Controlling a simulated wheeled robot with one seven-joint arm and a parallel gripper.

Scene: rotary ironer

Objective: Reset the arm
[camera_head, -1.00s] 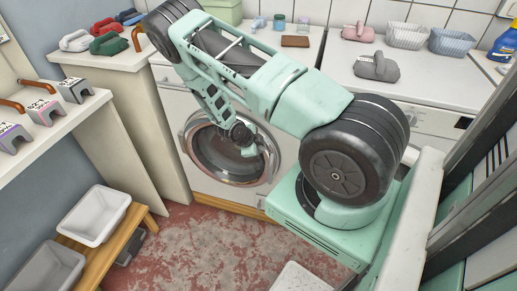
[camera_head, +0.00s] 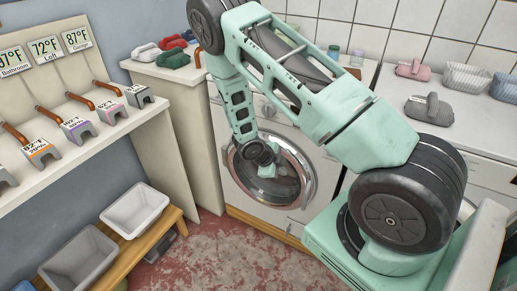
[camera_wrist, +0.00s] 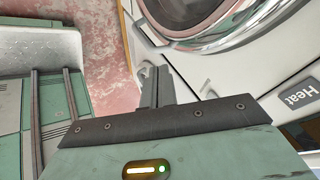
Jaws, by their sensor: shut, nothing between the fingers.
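My arm is folded in a bend in front of the washing machine (camera_head: 300,185) in the head view. My gripper (camera_head: 268,171) hangs at the end of the arm before the round door, pointing down. In the wrist view my gripper (camera_wrist: 153,75) shows its dark fingers together, with nothing between them. The rim of the round door (camera_wrist: 195,40) lies above and right of the fingers, apart from them.
A shelf at the left holds several labelled blocks with orange handles (camera_head: 75,130). Two bins, one white (camera_head: 135,212) and one grey (camera_head: 78,262), sit on a low wooden bench (camera_head: 165,228). The red-grey floor is clear.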

